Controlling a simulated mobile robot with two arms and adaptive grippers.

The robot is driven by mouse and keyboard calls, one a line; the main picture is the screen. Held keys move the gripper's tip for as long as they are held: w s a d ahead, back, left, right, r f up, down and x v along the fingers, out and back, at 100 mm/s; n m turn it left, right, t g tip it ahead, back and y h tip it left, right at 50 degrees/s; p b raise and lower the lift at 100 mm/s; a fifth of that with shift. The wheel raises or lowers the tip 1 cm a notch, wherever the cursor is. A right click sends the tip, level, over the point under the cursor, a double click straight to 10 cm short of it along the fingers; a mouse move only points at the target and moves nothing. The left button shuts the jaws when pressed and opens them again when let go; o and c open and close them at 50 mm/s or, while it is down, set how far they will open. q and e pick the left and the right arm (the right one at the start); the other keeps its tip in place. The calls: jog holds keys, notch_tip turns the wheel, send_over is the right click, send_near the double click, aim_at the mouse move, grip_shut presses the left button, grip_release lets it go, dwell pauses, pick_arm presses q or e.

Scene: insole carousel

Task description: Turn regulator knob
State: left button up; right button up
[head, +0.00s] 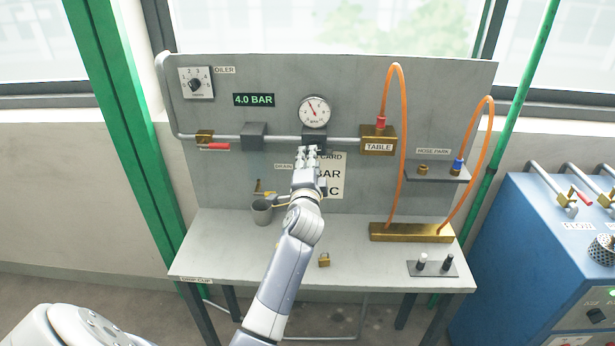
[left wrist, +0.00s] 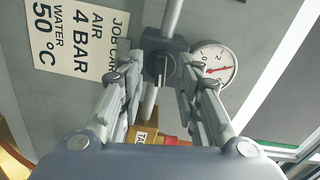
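The regulator (head: 314,140) is a dark block on the pipe under a round white gauge (head: 314,111) with a red needle. In the left wrist view, its dark knob (left wrist: 160,70) shows between the fingers, with the gauge (left wrist: 213,68) on the right. My left gripper (head: 308,151) is at the regulator's underside in the head view and hides the knob there. In the left wrist view, the left gripper (left wrist: 158,78) is open, one finger on each side of the knob, with gaps visible. Contact cannot be told. My right gripper is not in view.
A green display (head: 254,100) reads 4.0 BAR. The job card (head: 333,180) reads air 4 bar, water 50 °C in the left wrist view. A red-handled valve (head: 214,147), brass TABLE block (head: 378,146) and orange hoses (head: 402,120) flank the regulator. A grey cup (head: 262,212) stands on the bench.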

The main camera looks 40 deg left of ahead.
pick_arm(q)
jog(key=v, duration=0.8)
jog(key=shift+s+d, duration=0.2)
